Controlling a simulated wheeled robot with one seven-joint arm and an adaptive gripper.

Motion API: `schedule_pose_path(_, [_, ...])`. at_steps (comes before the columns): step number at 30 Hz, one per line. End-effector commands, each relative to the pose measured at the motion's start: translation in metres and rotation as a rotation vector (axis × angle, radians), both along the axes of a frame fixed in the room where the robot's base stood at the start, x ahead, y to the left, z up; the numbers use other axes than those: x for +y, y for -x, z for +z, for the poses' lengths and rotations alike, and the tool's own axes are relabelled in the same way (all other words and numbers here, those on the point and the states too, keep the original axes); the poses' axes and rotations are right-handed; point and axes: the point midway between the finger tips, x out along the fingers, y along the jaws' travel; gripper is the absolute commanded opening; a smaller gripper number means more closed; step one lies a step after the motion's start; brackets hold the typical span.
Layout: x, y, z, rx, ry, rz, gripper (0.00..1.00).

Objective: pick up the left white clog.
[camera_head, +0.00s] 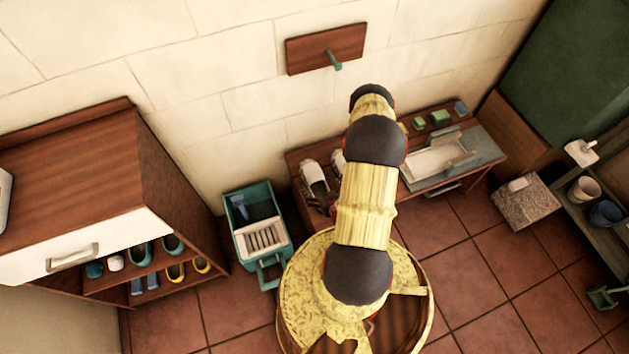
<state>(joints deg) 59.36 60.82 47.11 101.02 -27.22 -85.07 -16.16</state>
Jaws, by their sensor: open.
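The left white clog (314,177) rests on the left end of a low wooden bench (297,158) against the wall. It is white with a dark opening. A second white clog (338,163) stands just right of it, partly covered by my arm. My arm rises from the bottom middle and reaches toward the bench, passing just right of the clogs.
A teal cart (241,194) with a white basket stands left of the bench. A wooden cabinet (85,185) with shoes on its lower shelves is farther left. A washbasin (437,158) and green blocks (439,117) are on the bench's right.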

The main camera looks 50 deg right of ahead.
Motion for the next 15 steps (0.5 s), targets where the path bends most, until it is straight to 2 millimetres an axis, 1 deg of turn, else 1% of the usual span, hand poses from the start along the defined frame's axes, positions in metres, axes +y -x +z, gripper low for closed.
schedule_pose_path(1, [0.005, 0.008, -0.005, -0.010, -0.004, -0.014, 0.90])
schedule_pose_path(3, [0.010, 0.014, -0.009, -0.022, -0.005, -0.025, 0.90])
schedule_pose_path(6, [0.011, 0.017, -0.012, -0.033, -0.003, -0.033, 0.90])
schedule_pose_path(8, [0.010, 0.014, -0.015, -0.035, -0.003, -0.033, 0.90])
schedule_pose_path(15, [-0.001, -0.005, -0.026, -0.037, -0.002, -0.033, 0.90])
